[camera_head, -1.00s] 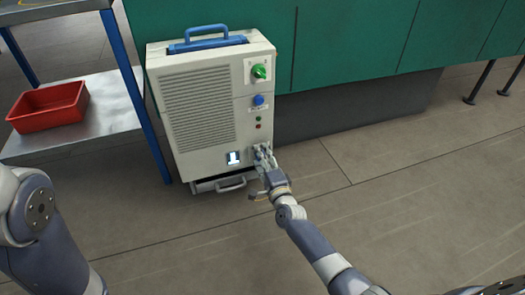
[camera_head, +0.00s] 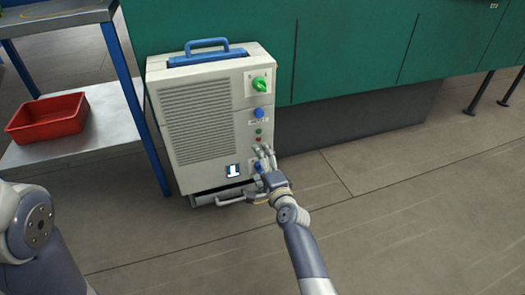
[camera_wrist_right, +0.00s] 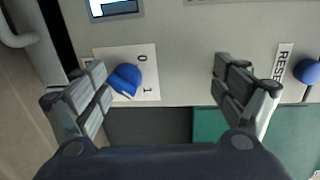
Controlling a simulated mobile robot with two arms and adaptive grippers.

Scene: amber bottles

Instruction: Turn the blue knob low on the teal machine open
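The machine (camera_head: 205,120) is a cream cabinet with a blue top handle; the teal surface is the counter behind it. The low blue knob (camera_wrist_right: 125,80) sits on a white plate marked 0 and 1 in the right wrist view, its pointer slanting between the marks. In the head view only a bit of the knob (camera_head: 258,167) shows beside my fingers. My right gripper (camera_wrist_right: 163,88) is open and empty, its fingers spread in front of the panel. The knob lies between them, close to the left finger. It also shows in the head view (camera_head: 265,152). My left gripper is out of view.
Above the low knob are a green knob (camera_head: 260,86), a blue reset button (camera_head: 259,113) and small lights. A lit screen (camera_head: 233,171) is left of the knob. A metal cart (camera_head: 98,110) with a red bin (camera_head: 48,117) stands left. The floor in front is open.

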